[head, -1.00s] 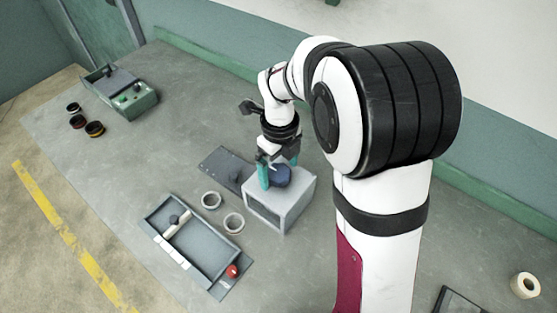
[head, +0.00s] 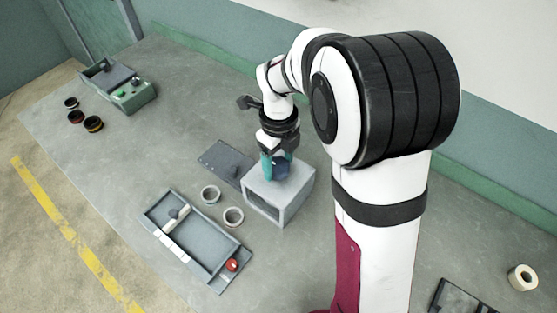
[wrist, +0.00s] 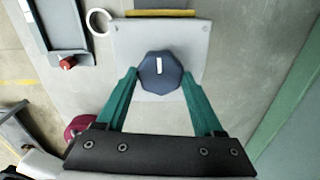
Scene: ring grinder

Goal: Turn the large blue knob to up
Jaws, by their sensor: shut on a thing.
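The large blue knob (wrist: 160,72) is eight-sided with a white mark, on top of a light grey box (wrist: 196,45). In the wrist view the mark points nearly straight up the picture. My gripper (wrist: 159,78) has teal fingers, one on each side of the knob, and is shut on it. In the head view the knob (head: 281,169) is partly hidden by the fingers, and the box (head: 291,196) stands on the grey table. The mark cannot be made out there.
A grey tray (head: 222,286) with a red knob (head: 232,265) lies in front of the box. Two pale rings (head: 233,216) sit between them. A dark plate (head: 222,160) lies left of the box. A green machine (head: 125,90) and several dark rings (head: 76,117) are at the far left.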

